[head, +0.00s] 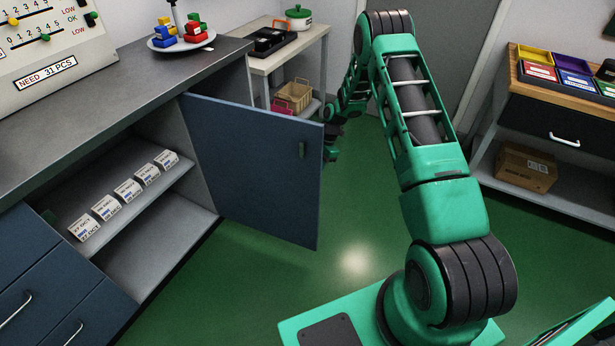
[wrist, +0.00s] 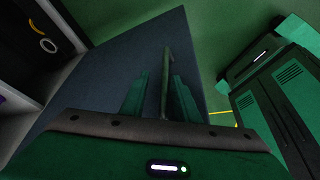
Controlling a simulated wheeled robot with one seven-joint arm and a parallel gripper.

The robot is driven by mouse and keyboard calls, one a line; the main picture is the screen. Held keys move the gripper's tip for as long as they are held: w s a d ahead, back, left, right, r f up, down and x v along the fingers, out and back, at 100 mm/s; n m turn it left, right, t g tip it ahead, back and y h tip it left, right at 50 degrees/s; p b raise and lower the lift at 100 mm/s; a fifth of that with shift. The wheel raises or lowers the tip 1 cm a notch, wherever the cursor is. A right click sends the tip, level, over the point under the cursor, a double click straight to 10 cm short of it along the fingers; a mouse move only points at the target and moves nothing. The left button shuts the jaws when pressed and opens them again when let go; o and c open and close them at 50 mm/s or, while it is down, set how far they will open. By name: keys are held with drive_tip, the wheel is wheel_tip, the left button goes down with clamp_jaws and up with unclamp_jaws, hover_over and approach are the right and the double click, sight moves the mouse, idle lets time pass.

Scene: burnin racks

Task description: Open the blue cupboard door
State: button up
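The blue cupboard door (head: 250,165) stands swung out from the grey bench, and the cupboard's inside shows. A small dark piece (head: 302,150) sits near the door's free edge in the head view. My gripper (head: 332,142) is at that free edge, partly hidden behind the door. In the wrist view the door (wrist: 100,75) fills the middle, with a slim upright handle (wrist: 167,80) between the fingers of my gripper (wrist: 159,78). The fingers are apart, with a gap on the handle's left; the right finger is close to it. Contact cannot be told.
Several white labelled boxes (head: 127,190) stand on the cupboard shelf (head: 150,205). Blue drawers (head: 40,265) are at the left. A small trolley (head: 290,55) stands beyond the door. A shelf unit (head: 560,125) is at the right. The green floor (head: 350,215) beside the door is clear.

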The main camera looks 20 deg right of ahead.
drive_tip(key=shift+d+r, duration=0.1)
drive_tip(key=shift+d, duration=0.15)
drive_tip(key=v, duration=1)
drive_tip(key=shift+r, duration=0.3)
drive_tip(key=shift+d, duration=0.1)
